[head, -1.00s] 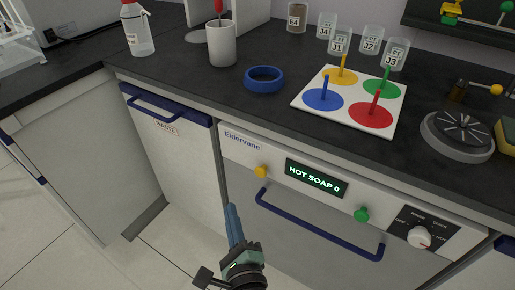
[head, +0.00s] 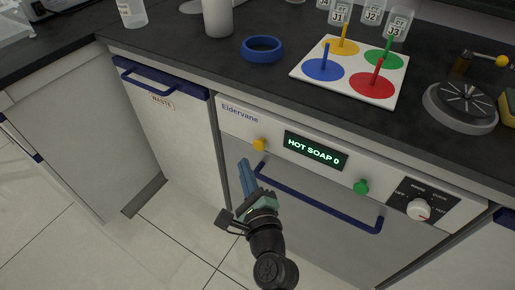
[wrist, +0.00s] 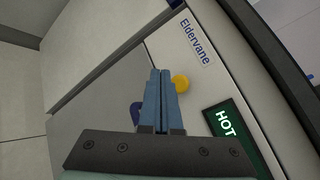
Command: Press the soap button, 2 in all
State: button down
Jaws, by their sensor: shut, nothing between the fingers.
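The washer's front panel carries a yellow button (head: 259,144) at its left and a green button (head: 361,187) further right. No label naming the soap button is readable. The display (head: 315,150) between them reads "HOT SOAP 0". My gripper (head: 243,162) is shut and empty, its blue fingers pointing up just below and left of the yellow button. In the wrist view the closed fingers (wrist: 160,75) point towards the panel, with the yellow button (wrist: 181,83) just right of their tips; I cannot tell how far apart they are. The display's "HOT" (wrist: 226,124) shows at right.
A blue bar handle (head: 318,200) crosses the washer door below the panel, close to my gripper. A selector dial (head: 419,209) sits at the panel's right. The waste drawer (head: 165,115) is at left. The counter above holds a blue ring (head: 262,49) and a board with coloured discs (head: 350,71).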

aim_at(256, 147)
jog(key=shift+w+d, duration=0.9)
jog(key=shift+w, duration=0.3)
dwell(1.2)
jog(key=shift+w+d, duration=0.25)
jog(key=shift+w, duration=0.05)
jog(key=shift+w+d+b, duration=0.55)
jog(key=shift+w, duration=0.15)
dwell(1.3)
jog(key=shift+s, duration=0.1)
jog(key=shift+s+a+p, duration=0.55)
jog(key=shift+s+a, duration=0.25)
jog(key=shift+s, duration=0.15)
jog(key=shift+s+a+p, duration=0.4)
jog(key=shift+s+a, duration=0.35)
jog(key=shift+s, duration=0.25)
jog(key=shift+s+a+p, duration=0.4)
jog(key=shift+s+a, duration=0.35)
jog(key=shift+s, duration=0.25)
